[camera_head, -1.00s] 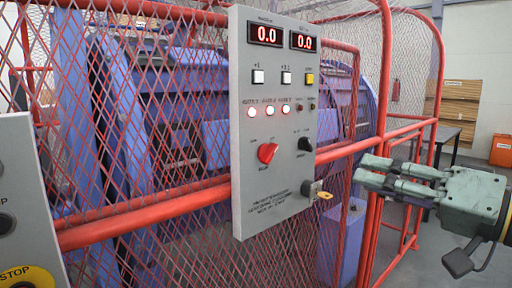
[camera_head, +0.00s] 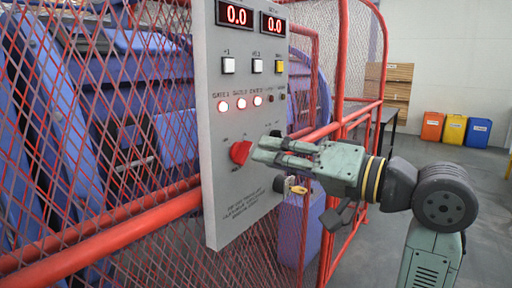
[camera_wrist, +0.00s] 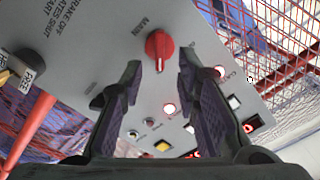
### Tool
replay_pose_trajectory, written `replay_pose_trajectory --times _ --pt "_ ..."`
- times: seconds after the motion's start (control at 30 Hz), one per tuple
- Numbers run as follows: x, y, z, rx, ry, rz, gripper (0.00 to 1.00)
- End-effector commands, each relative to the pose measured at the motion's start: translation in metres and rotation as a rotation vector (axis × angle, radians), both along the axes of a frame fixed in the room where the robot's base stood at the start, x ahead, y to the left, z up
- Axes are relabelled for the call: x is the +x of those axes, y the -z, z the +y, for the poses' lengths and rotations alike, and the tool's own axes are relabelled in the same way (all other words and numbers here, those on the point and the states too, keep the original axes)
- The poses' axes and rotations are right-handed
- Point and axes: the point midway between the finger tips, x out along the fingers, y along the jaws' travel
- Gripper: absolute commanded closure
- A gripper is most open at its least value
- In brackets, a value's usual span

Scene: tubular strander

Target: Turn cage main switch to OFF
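A red rotary switch (camera_head: 240,152) sits on the grey control panel (camera_head: 228,205). In the wrist view the red switch (camera_wrist: 159,48) has "MAIN" printed beside it, and a light mark shows on its handle. Its position labels are too small to read. My gripper (camera_head: 256,148) is just right of the switch, in front of the panel. In the wrist view my gripper (camera_wrist: 160,70) is open, with one finger on each side of the switch's lower part in the picture. I see no clear contact with the switch. The gripper hides part of the panel in the head view.
Lit red lamps (camera_head: 241,103), square buttons (camera_head: 257,66) and displays reading 0.0 are above. Red mesh fencing (camera_head: 110,120) stands behind the panel.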

Motion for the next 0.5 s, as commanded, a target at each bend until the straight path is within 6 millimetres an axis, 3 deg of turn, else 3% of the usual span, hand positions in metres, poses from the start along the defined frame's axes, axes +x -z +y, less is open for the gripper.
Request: replay_pose_trajectory --times 0.2,0.5 --pt "0.018 -0.001 0.025 0.001 -0.001 0.001 0.71" --pt "0.024 0.000 0.033 0.001 0.001 0.000 0.71"
